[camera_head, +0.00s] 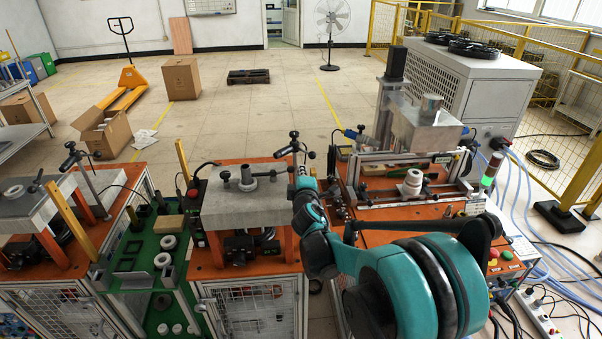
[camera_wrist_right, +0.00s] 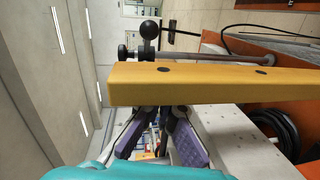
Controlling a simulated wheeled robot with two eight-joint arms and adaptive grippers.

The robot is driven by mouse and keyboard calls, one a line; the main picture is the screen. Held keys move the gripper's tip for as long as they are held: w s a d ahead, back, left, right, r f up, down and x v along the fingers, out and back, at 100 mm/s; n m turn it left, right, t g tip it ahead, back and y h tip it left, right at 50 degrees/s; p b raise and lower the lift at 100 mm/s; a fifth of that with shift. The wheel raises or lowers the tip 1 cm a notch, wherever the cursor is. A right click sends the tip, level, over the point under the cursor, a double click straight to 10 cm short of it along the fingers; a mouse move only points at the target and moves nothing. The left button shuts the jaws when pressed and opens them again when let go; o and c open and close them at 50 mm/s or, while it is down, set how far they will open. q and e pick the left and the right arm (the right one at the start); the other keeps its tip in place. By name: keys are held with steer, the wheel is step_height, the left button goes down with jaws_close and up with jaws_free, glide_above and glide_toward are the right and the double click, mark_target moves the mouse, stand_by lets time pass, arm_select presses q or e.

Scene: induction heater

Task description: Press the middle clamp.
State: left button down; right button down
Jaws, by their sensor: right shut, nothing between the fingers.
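A black clamp (camera_head: 291,147) with a ball-ended handle stands on a post at the right of the middle orange-framed station in the head view. My right arm comes in from the lower right, and its teal wrist is just below this clamp. In the right wrist view a black ball knob and rod (camera_wrist_right: 150,32) show beyond a yellow bar. My right gripper (camera_wrist_right: 163,115) is shut and empty there, its fingertips partly hidden by the bar. I cannot tell whether it touches the clamp. My left gripper is not in view.
Similar black clamps stand at the left station (camera_head: 72,156) and by the right machine (camera_head: 358,134). A yellow post (camera_head: 182,159) rises at the middle station's left. A green rack (camera_head: 135,255) with white rings lies between stations. A signal light (camera_head: 488,178) stands at the right.

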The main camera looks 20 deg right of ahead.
stand_by(0.3)
steer(key=v, duration=1.2)
stand_by(0.8)
steer(key=s+a+f+m+g+y, duration=0.2)
steer(key=s+a+f+m, duration=0.2)
steer(key=s, duration=0.3)
steer(key=s+a+f+m+g+y, duration=0.2)
steer(key=s+a+f+m+g, duration=0.1)
steer(key=s, duration=0.5)
steer(key=s+a+f+m+g+y, duration=0.1)
steer(key=s+a+f+m+g, duration=0.2)
steer(key=s, duration=0.5)
step_height(320, 180, down, 2)
steer(key=shift+a+m+y, duration=0.4)
steer(key=shift+a+m, duration=0.45)
steer(key=shift+m, duration=0.35)
